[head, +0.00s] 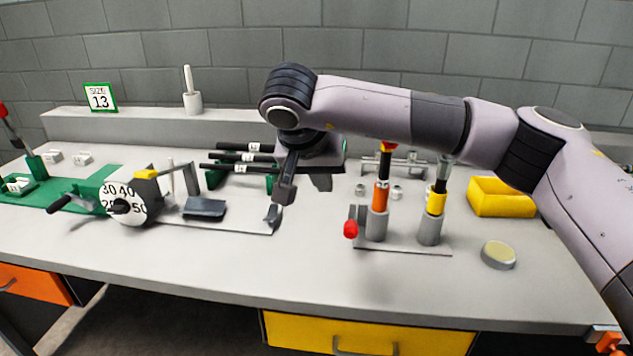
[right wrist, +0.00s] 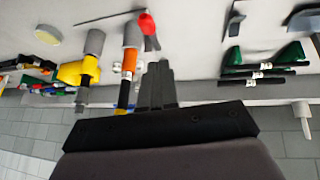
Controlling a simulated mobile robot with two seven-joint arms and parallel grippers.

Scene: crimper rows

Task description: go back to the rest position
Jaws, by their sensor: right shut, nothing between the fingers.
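My right arm reaches in from the right of the head view, across the workbench. My right gripper (head: 283,190) hangs above the middle of the grey bench (head: 300,262), fingers pointing down. It is shut and empty. In the right wrist view its fingers (right wrist: 158,85) show close together with nothing between them. My left gripper is not in view.
A dial device (head: 130,200) stands left of the gripper, before a rack of black rods (head: 238,158). Orange (head: 380,195) and yellow (head: 436,200) handled tools stand to the right, near a yellow bin (head: 502,198) and round tin (head: 498,254). The bench front is clear.

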